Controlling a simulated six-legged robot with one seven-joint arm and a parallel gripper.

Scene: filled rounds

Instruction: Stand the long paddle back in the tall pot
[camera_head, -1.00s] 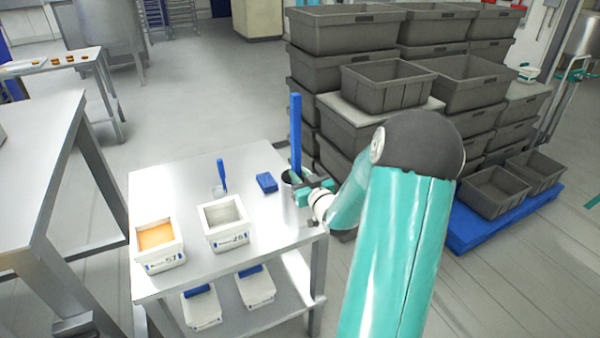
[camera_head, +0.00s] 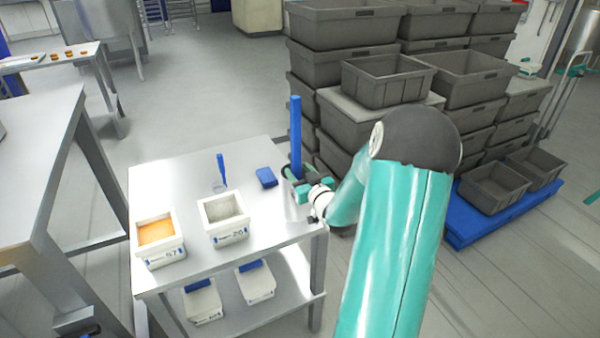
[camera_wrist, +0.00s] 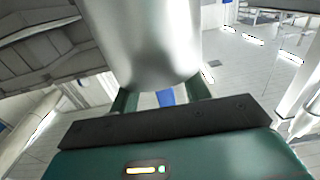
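The long blue paddle (camera_head: 296,135) stands upright in the tall metal pot (camera_head: 290,204) at the right edge of the small steel table. My gripper (camera_head: 306,184) is at the height of the pot's rim, beside the paddle's lower visible part. In the wrist view, the shiny pot (camera_wrist: 150,45) fills the upper middle. A short strip of the blue paddle (camera_wrist: 166,97) shows between my two fingers, with gaps on both sides. My gripper looks open. The paddle's lower end is hidden inside the pot.
The steel table (camera_head: 185,190) also bears an orange-filled tub (camera_head: 160,251), a grey-filled tub (camera_head: 226,236), a blue block (camera_head: 266,178) and a small blue-handled tool (camera_head: 222,170). Stacked grey crates (camera_head: 345,75) stand close behind the pot. Open floor lies beyond the table.

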